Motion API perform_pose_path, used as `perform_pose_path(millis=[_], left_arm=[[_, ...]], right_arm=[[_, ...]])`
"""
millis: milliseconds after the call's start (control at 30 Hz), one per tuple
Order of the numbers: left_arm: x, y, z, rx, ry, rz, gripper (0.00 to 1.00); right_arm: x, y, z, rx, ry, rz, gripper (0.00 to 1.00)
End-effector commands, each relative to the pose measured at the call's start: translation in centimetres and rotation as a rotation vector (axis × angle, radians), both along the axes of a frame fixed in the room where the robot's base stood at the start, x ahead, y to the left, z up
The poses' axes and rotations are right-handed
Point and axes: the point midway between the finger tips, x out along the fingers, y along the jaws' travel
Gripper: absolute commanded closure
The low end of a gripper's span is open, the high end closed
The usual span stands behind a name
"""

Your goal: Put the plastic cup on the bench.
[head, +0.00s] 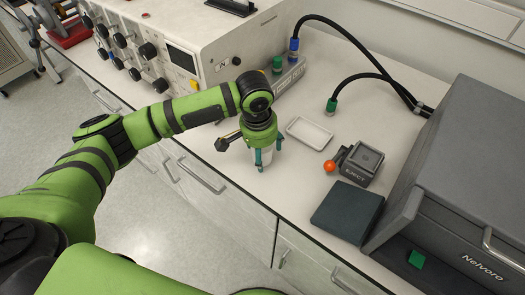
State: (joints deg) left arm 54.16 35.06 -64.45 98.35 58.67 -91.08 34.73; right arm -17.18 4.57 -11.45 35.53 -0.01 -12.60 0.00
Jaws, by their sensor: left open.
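My left gripper (265,155) points down over the front part of the bench (290,195), with its teal fingers apart. A whitish plastic cup (266,157) shows between the fingers, low by the bench top. The gripper hides most of it, and I cannot tell whether the fingers touch it. It appears to stand upright on the bench. My right gripper is not in view.
A white shallow tray (309,133) lies right of the gripper. A control box with knobs (190,45) stands behind.

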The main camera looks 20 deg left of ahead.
Motion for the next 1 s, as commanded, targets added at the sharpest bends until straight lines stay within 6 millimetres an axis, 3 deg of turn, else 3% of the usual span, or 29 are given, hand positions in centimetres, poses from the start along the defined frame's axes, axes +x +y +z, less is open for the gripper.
perform_pose_path(millis=[400, 533, 767, 867, 1000], left_arm=[[-0.7, 0.4, 8.4, 0.000, -0.005, 0.000, 0.25], [-0.9, 0.5, 10.2, -0.001, -0.003, 0.001, 0.25], [-1.1, 0.5, 11.4, 0.003, 0.006, -0.063, 0.22], [-0.9, 0.5, 11.1, 0.009, 0.016, -0.216, 0.22], [-0.7, 0.5, 10.1, 0.013, 0.029, -0.556, 0.22]], right_arm=[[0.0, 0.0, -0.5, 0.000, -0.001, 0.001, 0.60], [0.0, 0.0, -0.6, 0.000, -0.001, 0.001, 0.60], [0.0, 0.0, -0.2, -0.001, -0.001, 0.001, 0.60], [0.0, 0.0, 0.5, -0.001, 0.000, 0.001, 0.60], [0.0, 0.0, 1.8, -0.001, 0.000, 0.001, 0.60]])
